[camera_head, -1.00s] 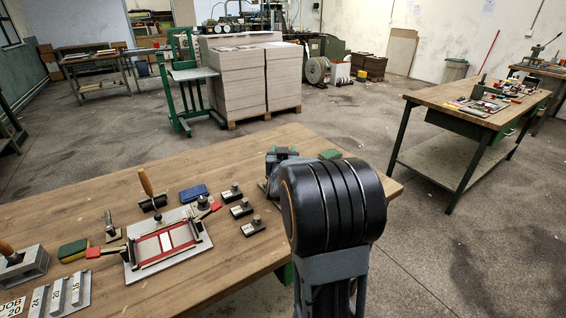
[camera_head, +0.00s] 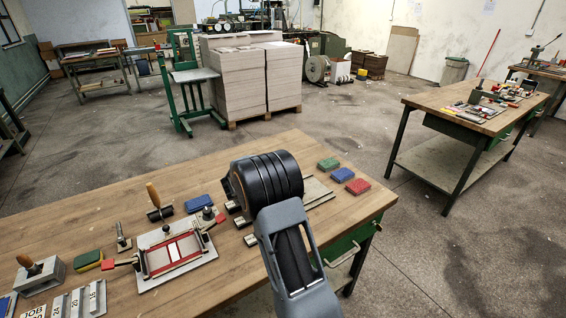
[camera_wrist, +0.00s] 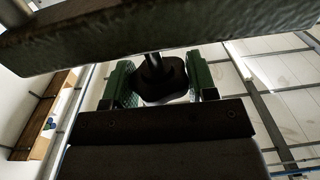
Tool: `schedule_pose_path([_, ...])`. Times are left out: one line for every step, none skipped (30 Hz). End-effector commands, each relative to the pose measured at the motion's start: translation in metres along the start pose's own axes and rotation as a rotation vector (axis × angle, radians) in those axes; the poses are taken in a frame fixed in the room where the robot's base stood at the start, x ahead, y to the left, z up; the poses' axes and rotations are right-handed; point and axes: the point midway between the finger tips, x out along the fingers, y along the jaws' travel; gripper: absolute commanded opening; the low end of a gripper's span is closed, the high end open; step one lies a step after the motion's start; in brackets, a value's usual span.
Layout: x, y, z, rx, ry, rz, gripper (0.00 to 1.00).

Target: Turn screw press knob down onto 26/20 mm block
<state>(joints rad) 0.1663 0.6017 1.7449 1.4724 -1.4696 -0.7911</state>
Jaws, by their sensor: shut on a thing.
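In the wrist view, the dark screw press knob (camera_wrist: 163,80) sits between the two green-padded fingers of my gripper (camera_wrist: 160,84), which is shut on it. A thin shaft runs from the knob to a thick, dark textured bar (camera_wrist: 150,35) across the top of the view. In the head view, my arm hides my gripper and the knob. A flat grey plate (camera_head: 318,193) shows beside my arm on the bench. The block under the screw cannot be made out in either view.
Green, blue and red pads (camera_head: 343,174) lie right of my arm on the wooden bench (camera_head: 105,208). A red-framed jig (camera_head: 173,252), stepped gauges (camera_head: 78,300) and a wooden-handled tool (camera_head: 153,197) lie to the left. A second bench (camera_head: 455,120) stands at the back right.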

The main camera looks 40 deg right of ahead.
Motion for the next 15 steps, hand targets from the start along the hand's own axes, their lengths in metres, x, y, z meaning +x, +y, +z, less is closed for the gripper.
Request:
schedule_pose_path([0.0006,-0.0016,-0.0047,0.003,0.005,0.036,0.28])
schedule_pose_path([0.0007,-0.0017,-0.0043,0.003,0.005,0.057,0.28])
schedule_pose_path([0.0008,-0.0014,-0.0043,0.004,0.005,0.086,0.28])
schedule_pose_path([0.0009,-0.0015,-0.0042,0.004,0.006,0.105,0.28])
schedule_pose_path([0.0010,-0.0012,-0.0039,0.003,0.005,0.125,0.28])
schedule_pose_path([0.0010,-0.0013,-0.0042,0.004,0.006,0.148,0.28])
schedule_pose_path([0.0011,-0.0011,-0.0036,0.004,0.005,0.165,0.28])
schedule_pose_path([0.0011,-0.0012,-0.0038,0.005,0.005,0.180,0.28])
schedule_pose_path([0.0012,-0.0010,-0.0039,0.005,0.006,0.200,0.28])
schedule_pose_path([0.0013,-0.0011,-0.0036,0.005,0.005,0.213,0.28])
schedule_pose_path([0.0013,-0.0010,-0.0035,0.005,0.005,0.225,0.28])
schedule_pose_path([0.0013,-0.0009,-0.0038,0.005,0.006,0.240,0.28])
schedule_pose_path([0.0014,-0.0010,-0.0039,0.006,0.005,0.249,0.28])
schedule_pose_path([0.0013,-0.0009,-0.0036,0.005,0.005,0.259,0.28])
schedule_pose_path([0.0013,-0.0007,-0.0035,0.005,0.005,0.270,0.28])
